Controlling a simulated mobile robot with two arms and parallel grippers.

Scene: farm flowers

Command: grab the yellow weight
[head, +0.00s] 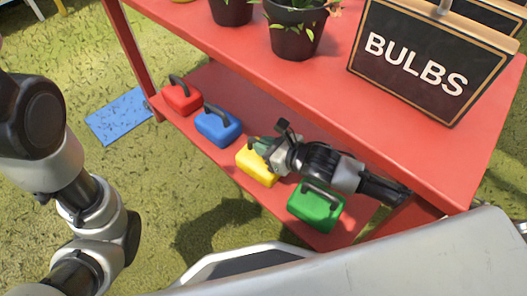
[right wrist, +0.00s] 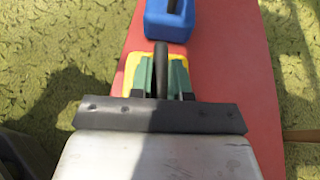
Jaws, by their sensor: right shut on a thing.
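The yellow weight (head: 257,168) sits on the lower red shelf, between the blue weight and the green weight. My right gripper (head: 264,146) is over it from the right, shut on its dark handle. In the right wrist view the yellow weight (right wrist: 131,66) is partly hidden behind the gripper, and the green fingers (right wrist: 161,78) stand on either side of the handle. The weight appears to rest on the shelf. My left arm shows at the left of the head view, but its gripper is out of the picture.
A red weight (head: 182,97), a blue weight (head: 218,126) and a green weight (head: 316,207) stand on the lower shelf (head: 225,85). The upper shelf (head: 330,85) overhangs my right arm and carries potted plants (head: 298,32) and a BULBS sign (head: 420,62). A blue mat (head: 118,115) lies on the grass.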

